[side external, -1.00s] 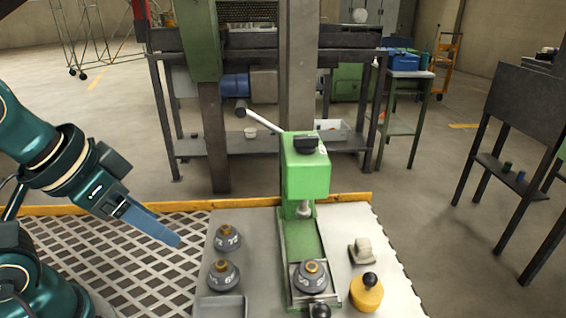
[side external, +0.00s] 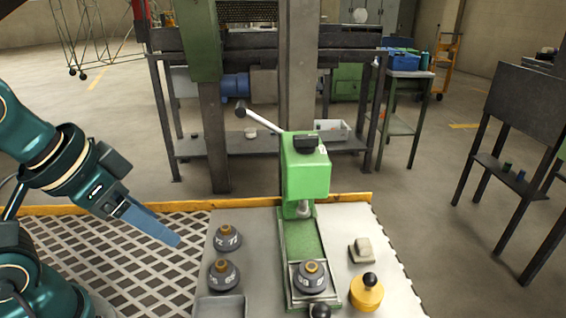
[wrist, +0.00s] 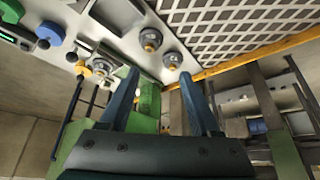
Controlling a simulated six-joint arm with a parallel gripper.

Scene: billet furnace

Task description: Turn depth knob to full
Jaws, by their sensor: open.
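A green press (side external: 305,170) stands on a pale bench, with a black knob (side external: 306,143) on top of its head and a white lever with a dark ball (side external: 262,120) rising to the left. I cannot tell from any label which control is the depth knob. My gripper (side external: 178,241) is open and empty, its blue fingers over the grating, well left of the press. In the wrist view my gripper (wrist: 159,80) shows two spread fingers, with part of the green press (wrist: 149,103) beyond them. The black knob cannot be made out there.
A grey domed piece (side external: 310,278) sits on the press base. Two more, one far (side external: 228,238) and one near (side external: 223,274), stand left of it. A yellow knob with a black ball (side external: 366,293) and a pale block (side external: 361,251) are right. The metal grating (side external: 90,250) is clear.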

